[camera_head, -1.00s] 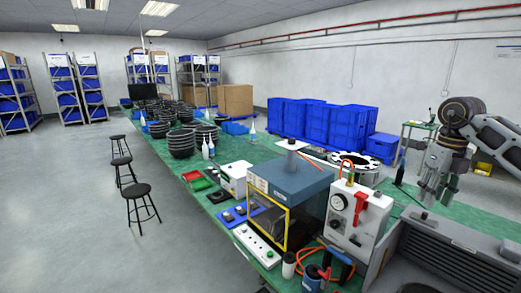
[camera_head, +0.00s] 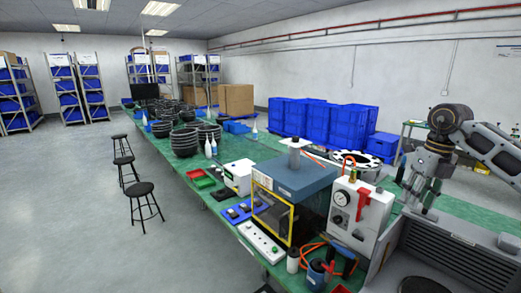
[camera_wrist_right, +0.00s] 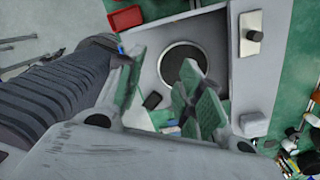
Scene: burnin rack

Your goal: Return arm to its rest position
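My right arm comes in from the right edge in the head view, with its gripper (camera_head: 422,195) hanging fingers-down above the right side of the green bench. In the right wrist view, the two green-padded fingers of the right gripper (camera_wrist_right: 163,78) stand apart with nothing between them. Below them is a grey panel or tray with a dark round opening (camera_wrist_right: 183,68). My left arm and gripper are not in view.
A white gauge box (camera_head: 355,218) stands just left of the gripper, beside a blue-topped machine (camera_head: 292,178). A grey-walled unit (camera_head: 455,250) is below the gripper. Blue crates (camera_head: 330,120) are stacked behind. The air around the gripper looks clear.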

